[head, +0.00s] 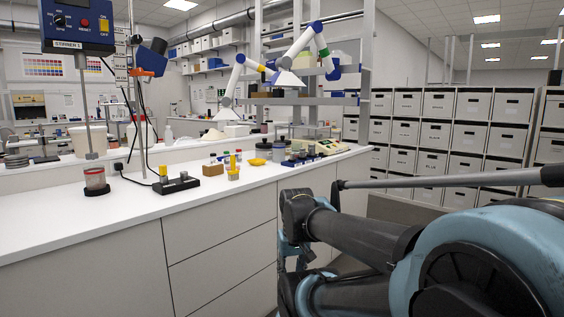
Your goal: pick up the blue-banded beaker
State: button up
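No beaker with a clear blue band can be made out in the head view. A small clear beaker (95,181) with reddish contents stands on a dark base under the stirrer at the left of the bench; I see no blue band on it. Several small jars (225,159) with coloured caps stand farther right, too small to tell any bands. My gripper (290,262) hangs in front of the bench drawers, below the bench top and apart from the jars. Its fingers are mostly hidden and too unclear to tell open from shut.
The white bench top (110,213) is clear along its front left. A black block with a yellow item (176,184), a brown box (213,169), a yellow dish (257,161) and a scale (325,147) stand on it. Grey storage boxes (437,104) line the right wall.

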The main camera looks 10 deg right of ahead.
aim_at(278, 149)
jog(key=k, duration=0.3)
jog(key=z, duration=1.8)
jog(key=i, duration=2.9)
jog(key=u, duration=2.15)
